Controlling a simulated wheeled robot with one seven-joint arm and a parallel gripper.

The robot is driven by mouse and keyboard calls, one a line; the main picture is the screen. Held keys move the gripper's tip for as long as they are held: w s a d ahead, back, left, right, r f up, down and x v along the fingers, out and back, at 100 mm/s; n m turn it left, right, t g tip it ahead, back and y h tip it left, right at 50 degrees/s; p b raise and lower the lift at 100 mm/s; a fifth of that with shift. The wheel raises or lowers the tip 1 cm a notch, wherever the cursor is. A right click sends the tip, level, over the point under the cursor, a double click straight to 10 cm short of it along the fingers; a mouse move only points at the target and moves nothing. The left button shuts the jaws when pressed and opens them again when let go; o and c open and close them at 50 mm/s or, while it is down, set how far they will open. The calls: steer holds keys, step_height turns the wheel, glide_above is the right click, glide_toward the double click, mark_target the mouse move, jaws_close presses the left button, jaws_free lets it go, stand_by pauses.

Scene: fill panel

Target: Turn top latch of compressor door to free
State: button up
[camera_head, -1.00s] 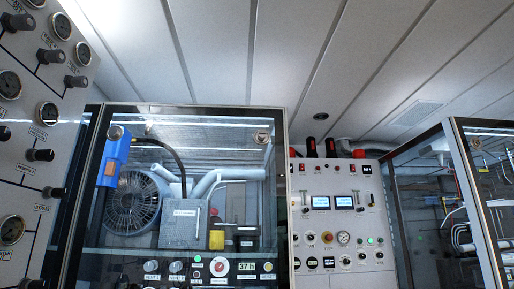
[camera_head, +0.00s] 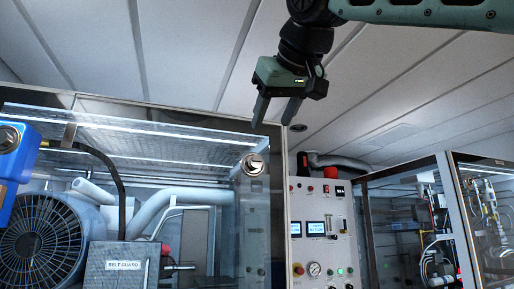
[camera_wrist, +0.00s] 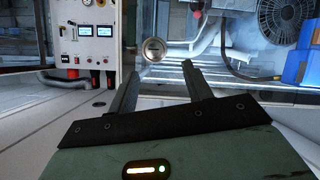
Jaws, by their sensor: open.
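The compressor door is a framed glass door (camera_head: 170,165) in front of the fan and pipes. Its top latch is a round metal knob (camera_head: 252,164) at the door's upper right corner. The latch also shows in the wrist view (camera_wrist: 154,49), beyond the fingertips and between them. My gripper (camera_head: 273,122) hangs from above, green with dark fingers, open and empty. In the head view its fingertips are above and slightly right of the latch, apart from it. In the wrist view the fingers (camera_wrist: 161,82) point toward the latch.
A control panel (camera_head: 321,230) with gauges and red knobs stands right of the door. A blue box (camera_head: 12,165) is at the left edge. A glass cabinet (camera_head: 480,215) stands at far right. The space under the ceiling is clear around my arm.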

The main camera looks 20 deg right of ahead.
step_height(320, 180, up, 2)
steer(key=p, duration=0.5)
glide_toward(256, 159)
steer(key=x, duration=0.9)
steer(key=shift+w+f, duration=0.1)
steer(key=shift+w, duration=0.15)
steer(key=c, duration=1)
steer(key=shift+o, duration=0.2)
